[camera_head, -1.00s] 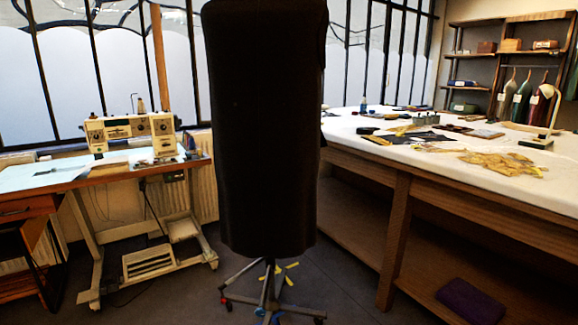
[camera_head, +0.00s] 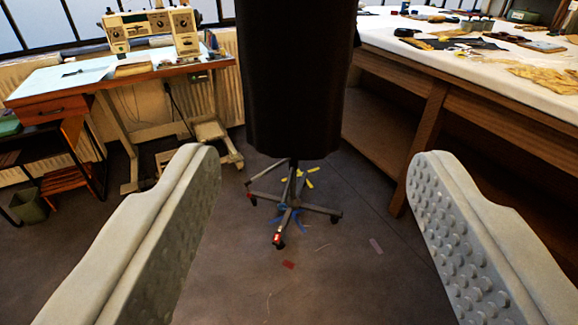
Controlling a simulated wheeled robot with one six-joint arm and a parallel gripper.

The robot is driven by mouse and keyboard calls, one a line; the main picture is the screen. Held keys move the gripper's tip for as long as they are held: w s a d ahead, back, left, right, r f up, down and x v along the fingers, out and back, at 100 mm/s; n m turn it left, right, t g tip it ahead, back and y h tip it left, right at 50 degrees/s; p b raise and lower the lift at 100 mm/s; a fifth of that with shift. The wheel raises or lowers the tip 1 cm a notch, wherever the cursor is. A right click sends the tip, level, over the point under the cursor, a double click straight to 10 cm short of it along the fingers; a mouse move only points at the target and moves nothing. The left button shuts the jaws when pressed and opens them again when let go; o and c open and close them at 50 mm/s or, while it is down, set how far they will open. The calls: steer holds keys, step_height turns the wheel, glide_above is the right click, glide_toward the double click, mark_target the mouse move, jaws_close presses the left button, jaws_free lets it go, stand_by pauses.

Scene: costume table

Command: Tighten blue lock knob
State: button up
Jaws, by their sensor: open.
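A dark dress form (camera_head: 297,80) stands ahead in the middle of the view, its top cut off by the frame. It rests on a grey metal stand (camera_head: 292,208) with several castered legs. Small blue patches (camera_head: 282,222) show low around the stand's hub. I cannot tell whether any of them is a lock knob or tape on the floor. My gripper (camera_head: 315,165) is open and empty. Its two pale, studded fingers frame the stand from left and right, and are well apart from it.
A sewing machine (camera_head: 152,32) sits on a table (camera_head: 60,85) at the left, with a bin (camera_head: 30,206) below. A long white-topped worktable (camera_head: 440,45) with fabric scraps fills the right. Yellow and red marks lie on the floor (camera_head: 230,285), which is mostly clear in front.

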mark_target(282, 208)
steer(key=w+a+f+n, duration=0.2)
steer(key=w+f, duration=0.2)
steer(key=w, duration=0.8)
steer(key=w+a+f+n, duration=0.15)
steer(key=w+f, duration=0.25)
steer(key=w, duration=0.8)
steer(key=w+a+f+n, duration=0.15)
steer(key=w+f, duration=0.25)
steer(key=w, duration=0.8)
steer(key=w+a+f+n+h, duration=0.1)
steer(key=w+a+f, duration=0.1)
steer(key=w+f, duration=0.65)
steer(key=w+a+f+n+h, duration=0.15)
steer(key=w+f, duration=0.25)
steer(key=f, duration=1)
steer(key=w+a+f+n+h, duration=0.1)
steer(key=w+a+f, duration=0.35)
steer(key=f, duration=0.75)
step_height(282, 208, down, 28)
steer(key=n+h, duration=0.3)
steer(key=n, duration=0.2)
steer(key=shift+g, duration=0.4)
steer(key=x, duration=1.6)
steer(key=shift+w+d+f, duration=0.2)
steer(key=shift+w+d, duration=0.1)
steer(key=shift+d, duration=0.1)
